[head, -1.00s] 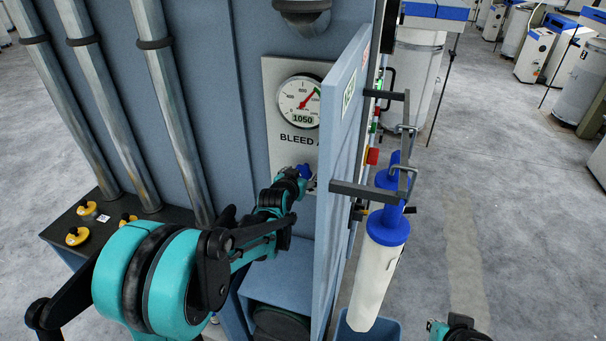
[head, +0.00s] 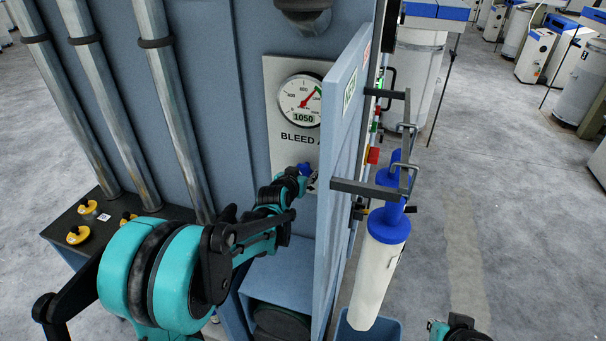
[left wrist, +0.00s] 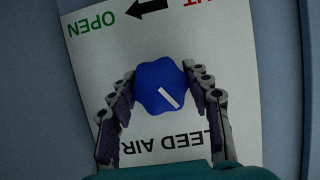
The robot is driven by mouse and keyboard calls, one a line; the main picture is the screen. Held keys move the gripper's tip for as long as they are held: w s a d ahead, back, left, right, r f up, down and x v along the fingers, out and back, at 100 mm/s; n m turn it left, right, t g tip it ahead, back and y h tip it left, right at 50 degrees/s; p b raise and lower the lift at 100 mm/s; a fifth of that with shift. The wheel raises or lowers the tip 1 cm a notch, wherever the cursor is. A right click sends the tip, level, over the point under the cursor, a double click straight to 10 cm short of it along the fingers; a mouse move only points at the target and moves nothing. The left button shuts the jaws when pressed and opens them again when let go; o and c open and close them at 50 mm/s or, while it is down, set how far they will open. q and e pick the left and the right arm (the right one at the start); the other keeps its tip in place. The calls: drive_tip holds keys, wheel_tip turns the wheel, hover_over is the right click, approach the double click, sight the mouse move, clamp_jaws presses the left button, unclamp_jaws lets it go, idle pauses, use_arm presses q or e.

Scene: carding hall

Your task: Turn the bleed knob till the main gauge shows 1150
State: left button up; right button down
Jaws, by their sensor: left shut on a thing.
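The blue bleed knob (left wrist: 160,88) shows in the left wrist view with a white pointer line toward its lower right. My left gripper (left wrist: 162,92) is shut on it, one finger at each side. In the head view the knob (head: 305,169) is partly hidden by my left gripper (head: 298,178). The main gauge (head: 301,101) is above the knob, with a red needle and a digital readout of 1050. My right gripper (head: 458,330) shows only in part at the bottom edge; its fingers cannot be made out.
An open blue panel door (head: 340,180) stands just right of the knob and gauge. A white cylinder with a blue cap (head: 374,265) hangs from a grey bracket beyond it. Yellow knobs (head: 78,234) sit on a dark ledge at left. OPEN and an arrow are printed by the knob.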

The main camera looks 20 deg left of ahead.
use_arm(q)
drive_tip(key=n+h+b, duration=0.2)
drive_tip(key=n, duration=0.1)
drive_tip(key=shift+f+n+h+b, duration=0.1)
drive_tip(key=shift+n+h+b, duration=0.3)
drive_tip(key=n+h+b, duration=0.1)
drive_tip(key=n+b, duration=0.1)
drive_tip(key=shift+n+t+h, duration=0.3)
drive_tip(key=shift+n, duration=0.1)
drive_tip(key=shift+n+h+b, duration=0.4)
drive_tip(key=shift+n+b, duration=0.25)
drive_tip(key=shift+n, duration=0.05)
drive_tip(key=o, duration=1.2)
drive_tip(key=shift+c, duration=0.2)
drive_tip(key=shift+s, duration=0.1)
drive_tip(key=v, duration=1.2)
